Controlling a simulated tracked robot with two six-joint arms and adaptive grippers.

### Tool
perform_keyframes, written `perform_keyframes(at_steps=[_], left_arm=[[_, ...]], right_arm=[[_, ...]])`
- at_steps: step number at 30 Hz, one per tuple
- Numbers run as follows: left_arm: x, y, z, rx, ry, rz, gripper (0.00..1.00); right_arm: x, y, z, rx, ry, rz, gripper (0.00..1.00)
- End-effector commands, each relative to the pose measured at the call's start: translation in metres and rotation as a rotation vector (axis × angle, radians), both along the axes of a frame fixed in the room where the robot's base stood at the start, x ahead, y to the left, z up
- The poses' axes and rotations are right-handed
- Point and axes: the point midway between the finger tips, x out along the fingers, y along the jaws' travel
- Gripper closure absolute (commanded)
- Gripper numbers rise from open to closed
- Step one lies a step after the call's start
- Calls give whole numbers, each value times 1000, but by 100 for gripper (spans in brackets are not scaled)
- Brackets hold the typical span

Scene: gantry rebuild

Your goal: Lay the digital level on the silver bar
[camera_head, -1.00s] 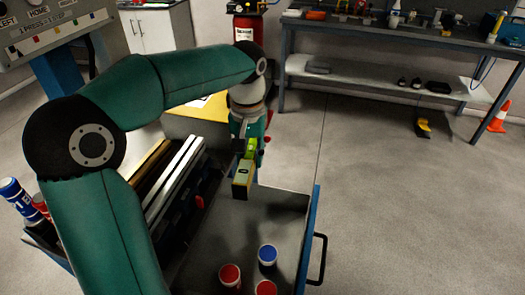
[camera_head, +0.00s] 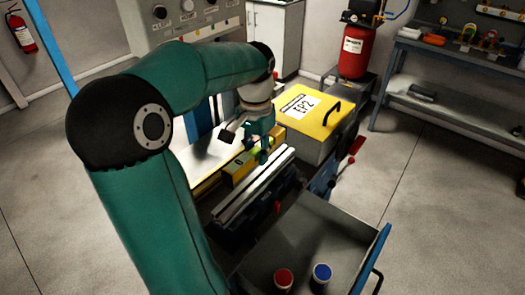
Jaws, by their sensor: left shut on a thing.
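The digital level (camera_head: 239,168) is a yellow-green bar with a dark patch on its side. My left gripper (camera_head: 263,148) is shut on it near its far end, and the fingers hide part of it. The silver bar (camera_head: 245,193) is a long pale strip running diagonally along a dark fixture, just in front and to the right of the level. The level lies roughly parallel to the bar and beside it in the picture. I cannot tell its height over the bar. My right gripper is not in view.
A yellow-lidded box (camera_head: 314,108) with a black handle stands behind the bar. An open grey drawer (camera_head: 312,235) at the front holds a red-capped jar (camera_head: 284,277) and a blue-capped jar (camera_head: 322,271). A red compressor tank (camera_head: 355,52) and workbench (camera_head: 440,100) stand farther back.

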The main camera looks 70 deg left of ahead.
Motion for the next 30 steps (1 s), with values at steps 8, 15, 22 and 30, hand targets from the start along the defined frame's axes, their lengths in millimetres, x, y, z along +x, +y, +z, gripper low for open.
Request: perform_keyframes(at_steps=[8, 15, 22, 30], left_arm=[[0, 0, -28, 0, 0, 0, 100], [0, 0, -47, 0, 1, 0, 100], [0, 0, -53, 1, 0, 0, 100], [0, 0, -53, 1, 0, 0, 100]], right_arm=[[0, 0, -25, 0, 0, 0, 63], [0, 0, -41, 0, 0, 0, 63], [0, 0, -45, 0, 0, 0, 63], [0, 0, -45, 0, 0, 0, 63]])
